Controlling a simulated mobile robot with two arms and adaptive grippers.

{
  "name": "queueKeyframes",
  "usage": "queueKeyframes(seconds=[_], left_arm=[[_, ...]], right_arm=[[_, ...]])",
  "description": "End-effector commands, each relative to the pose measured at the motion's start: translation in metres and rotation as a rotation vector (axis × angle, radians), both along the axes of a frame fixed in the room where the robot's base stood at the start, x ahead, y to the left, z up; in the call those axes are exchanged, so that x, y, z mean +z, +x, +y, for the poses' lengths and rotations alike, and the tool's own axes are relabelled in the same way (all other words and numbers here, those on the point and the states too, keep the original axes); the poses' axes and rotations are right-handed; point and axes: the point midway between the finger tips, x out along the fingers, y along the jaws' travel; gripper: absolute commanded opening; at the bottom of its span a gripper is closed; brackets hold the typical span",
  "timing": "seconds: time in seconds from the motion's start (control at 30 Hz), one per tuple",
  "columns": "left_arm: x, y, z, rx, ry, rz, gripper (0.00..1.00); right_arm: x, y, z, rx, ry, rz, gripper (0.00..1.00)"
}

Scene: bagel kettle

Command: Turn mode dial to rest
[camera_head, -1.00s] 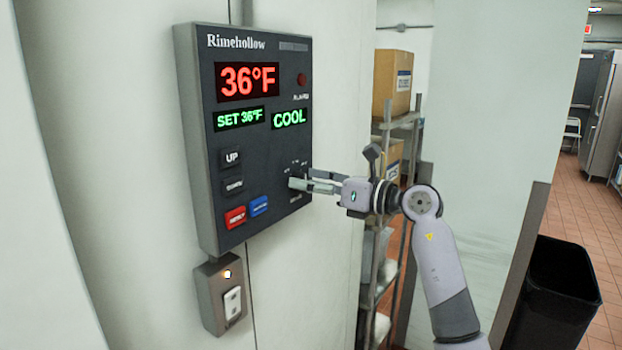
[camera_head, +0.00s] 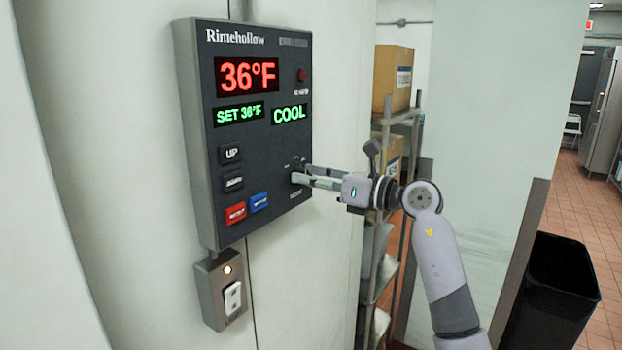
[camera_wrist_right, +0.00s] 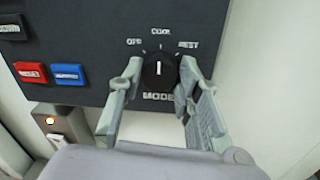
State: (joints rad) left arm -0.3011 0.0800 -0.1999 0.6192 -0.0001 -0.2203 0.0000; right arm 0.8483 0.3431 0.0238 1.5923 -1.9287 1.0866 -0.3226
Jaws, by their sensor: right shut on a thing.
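The Rimehollow control panel (camera_head: 285,150) hangs on the pale wall. It reads 36°F in red, SET 36°F and COOL in green. The round black mode dial (camera_wrist_right: 158,70) shows in the right wrist view, with OFF at its left, COOL above and REST (camera_wrist_right: 188,44) at its right. Its white mark points straight up at COOL. My right gripper (camera_head: 300,175) reaches in from the right at the panel's lower right. In the right wrist view its fingers (camera_wrist_right: 158,80) stand on either side of the dial, shut on it. My left gripper is not in view.
UP and down buttons, a red button (camera_head: 235,212) and a blue button (camera_head: 259,202) sit on the panel's left. A switch box (camera_head: 220,290) is below. A shelf with boxes (camera_head: 393,80) stands behind my right arm. A black bin (camera_head: 550,295) is at the lower right.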

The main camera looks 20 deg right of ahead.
Motion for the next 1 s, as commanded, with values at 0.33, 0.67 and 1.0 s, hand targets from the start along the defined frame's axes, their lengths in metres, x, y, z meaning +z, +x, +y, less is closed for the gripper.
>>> queueKeyframes(seconds=[0.33,0.67,1.0], left_arm=[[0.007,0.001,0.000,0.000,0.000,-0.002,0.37],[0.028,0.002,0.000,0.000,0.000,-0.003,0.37],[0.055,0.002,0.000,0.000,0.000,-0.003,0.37]], right_arm=[[0.000,0.000,-0.001,-0.001,0.076,0.063,0.04],[0.001,0.000,-0.001,-0.001,0.283,0.226,0.04],[0.001,0.001,-0.001,-0.002,0.493,0.389,0.04]])
